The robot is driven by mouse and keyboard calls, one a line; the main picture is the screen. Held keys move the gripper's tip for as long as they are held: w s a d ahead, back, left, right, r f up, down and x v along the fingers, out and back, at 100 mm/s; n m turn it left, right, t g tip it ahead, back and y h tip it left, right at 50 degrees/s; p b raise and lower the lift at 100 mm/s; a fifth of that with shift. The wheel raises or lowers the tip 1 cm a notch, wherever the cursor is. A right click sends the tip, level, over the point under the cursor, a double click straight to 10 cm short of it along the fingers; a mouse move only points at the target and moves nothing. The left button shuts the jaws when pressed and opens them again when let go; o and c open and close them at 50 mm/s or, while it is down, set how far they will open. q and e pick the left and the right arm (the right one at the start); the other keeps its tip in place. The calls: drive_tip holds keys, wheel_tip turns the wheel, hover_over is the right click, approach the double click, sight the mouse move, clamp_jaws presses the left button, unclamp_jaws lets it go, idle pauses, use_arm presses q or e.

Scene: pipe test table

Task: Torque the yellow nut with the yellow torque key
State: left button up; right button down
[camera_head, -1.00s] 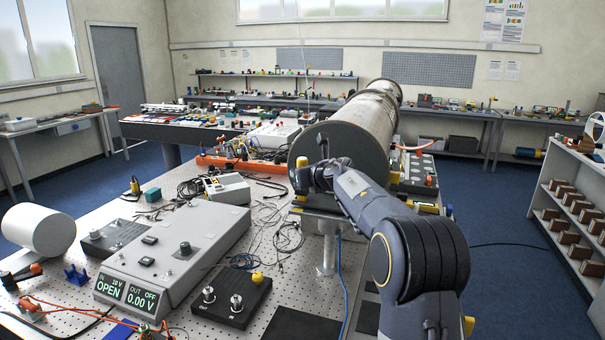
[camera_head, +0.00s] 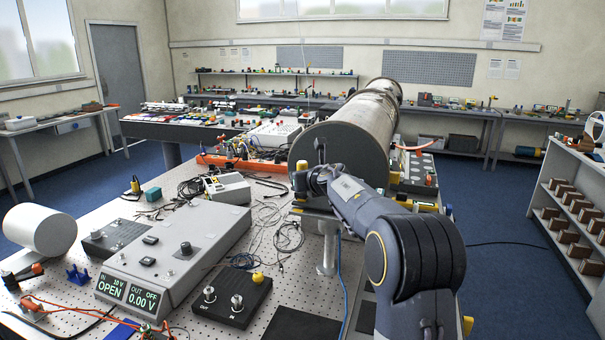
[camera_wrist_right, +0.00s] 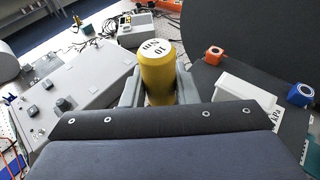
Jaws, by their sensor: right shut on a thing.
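My right gripper (camera_wrist_right: 158,88) is shut on the yellow torque key (camera_wrist_right: 157,72), a thick yellow cylinder with a white printed end label. In the head view the right gripper (camera_head: 308,178) is at the near end of the large pipe (camera_head: 350,135), and a bit of yellow of the key (camera_head: 301,165) shows beside it. In the wrist view an orange square-looking fitting (camera_wrist_right: 213,55) and a blue one (camera_wrist_right: 302,94) sit to the right of the key. I cannot make out the yellow nut, nor whether the key touches it. My left gripper is not in view.
A grey meter box (camera_head: 180,255) and a black terminal box (camera_head: 232,300) stand on the perforated table. Loose cables (camera_head: 285,237) lie between them and the pipe stand (camera_head: 327,250). A white cylinder (camera_head: 40,230) is at the left edge.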

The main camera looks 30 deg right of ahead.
sight(303, 162)
drive_tip(key=shift+r+m+h+p, duration=0.15)
drive_tip(key=shift+m+h+p, duration=0.3)
drive_tip(key=shift+p, duration=0.4)
drive_tip(key=shift+f, duration=0.2)
drive_tip(key=shift+d+f+n+y+b, duration=0.15)
drive_tip(key=shift+n+y+b, duration=0.2)
drive_tip(key=shift+b, duration=0.4)
drive_tip(key=shift+r, duration=0.2)
drive_tip(key=shift+r, duration=0.15)
drive_tip(key=shift+r+p, duration=1.9)
drive_tip(key=shift+p, duration=0.1)
